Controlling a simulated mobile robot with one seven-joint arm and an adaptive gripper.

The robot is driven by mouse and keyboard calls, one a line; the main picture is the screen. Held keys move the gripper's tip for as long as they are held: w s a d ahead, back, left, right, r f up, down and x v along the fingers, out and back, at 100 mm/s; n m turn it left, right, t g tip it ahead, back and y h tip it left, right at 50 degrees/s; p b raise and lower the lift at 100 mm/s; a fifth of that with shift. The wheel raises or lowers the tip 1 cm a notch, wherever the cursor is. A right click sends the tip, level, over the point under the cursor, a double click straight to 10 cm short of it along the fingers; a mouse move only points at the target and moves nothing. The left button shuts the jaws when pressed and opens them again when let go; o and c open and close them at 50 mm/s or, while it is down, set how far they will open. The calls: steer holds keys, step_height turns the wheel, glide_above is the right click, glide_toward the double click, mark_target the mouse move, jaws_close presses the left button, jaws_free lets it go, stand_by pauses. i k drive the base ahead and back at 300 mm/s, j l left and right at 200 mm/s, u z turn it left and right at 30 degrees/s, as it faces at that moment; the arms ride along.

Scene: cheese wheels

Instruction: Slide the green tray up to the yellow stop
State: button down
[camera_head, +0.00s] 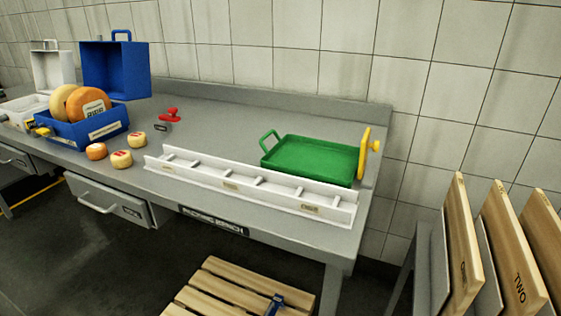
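The green tray (310,160) lies flat and empty on the grey bench near its right end. It has a raised handle at its left side. The yellow stop (363,152) stands upright at the tray's right end, with a round yellow knob on its right face. The tray's right edge is very close to the stop; I cannot tell whether they touch. My gripper does not show in this view.
A long white divided rack (250,186) lies along the bench front, before the tray. Small cheeses (122,159), a blue open case (85,128) with cheese wheels and a red object (171,114) are left. Wooden boards (515,260) stand right. Bench (230,120) left of the tray is clear.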

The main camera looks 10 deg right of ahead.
mark_target(324, 161)
steer(key=j+z, duration=0.15)
steer(key=z, duration=0.25)
steer(key=i+j+z, duration=0.1)
steer(key=z, duration=0.35)
steer(key=j+z, duration=0.2)
steer(key=z, duration=0.2)
steer(key=j+z, duration=0.2)
steer(key=j, duration=0.2)
steer(key=k+j+z, duration=0.2)
steer(key=j, duration=0.15)
steer(key=j+z, duration=0.2)
steer(key=j, duration=0.15)
steer(key=k+j, duration=0.1)
steer(key=j, duration=0.2)
steer(key=k+j, duration=0.1)
steer(key=j, duration=0.45)
steer(key=i+j, duration=0.15)
steer(key=i, duration=0.3)
steer(key=i+j, duration=0.1)
steer(key=i, duration=0.3)
